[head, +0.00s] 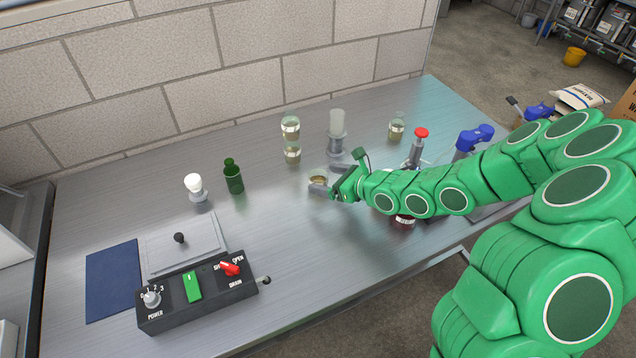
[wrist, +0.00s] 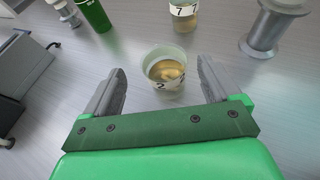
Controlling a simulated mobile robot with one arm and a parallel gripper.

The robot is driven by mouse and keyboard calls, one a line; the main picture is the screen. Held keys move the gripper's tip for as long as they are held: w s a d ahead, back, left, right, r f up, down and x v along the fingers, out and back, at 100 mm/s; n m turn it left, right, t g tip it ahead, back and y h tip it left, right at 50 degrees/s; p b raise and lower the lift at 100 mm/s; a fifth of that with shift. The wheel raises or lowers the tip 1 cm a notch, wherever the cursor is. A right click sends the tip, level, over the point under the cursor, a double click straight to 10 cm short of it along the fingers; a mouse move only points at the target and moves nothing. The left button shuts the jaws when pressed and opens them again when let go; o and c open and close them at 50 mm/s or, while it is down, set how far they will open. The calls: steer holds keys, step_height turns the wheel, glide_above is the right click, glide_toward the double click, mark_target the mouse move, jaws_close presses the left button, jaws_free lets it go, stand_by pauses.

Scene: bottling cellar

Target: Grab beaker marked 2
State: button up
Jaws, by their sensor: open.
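The beaker marked 2 (wrist: 165,72) stands upright on the metal bench in the wrist view. It is a clear cup with a white label reading 2 and cloudy amber liquid inside. It also shows in the head view (head: 318,181), partly hidden by my gripper. My gripper (wrist: 162,85) is open, with one grey finger on each side of the beaker and a visible gap to both. In the head view my gripper (head: 335,185) reaches in from the right, low over the bench.
A beaker marked 7 (wrist: 184,14) and a grey spool-shaped stand (wrist: 271,28) are behind. A green bottle (head: 233,177) stands to the left. A control box (head: 196,293) sits at front left. A red-topped device (head: 418,150) is behind my arm.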

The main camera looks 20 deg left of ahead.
mark_target(311, 174)
steer(key=shift+x, duration=3.05)
steer(key=shift+w+f, duration=0.1)
steer(key=shift+w, duration=0.05)
steer(key=c, duration=1.1)
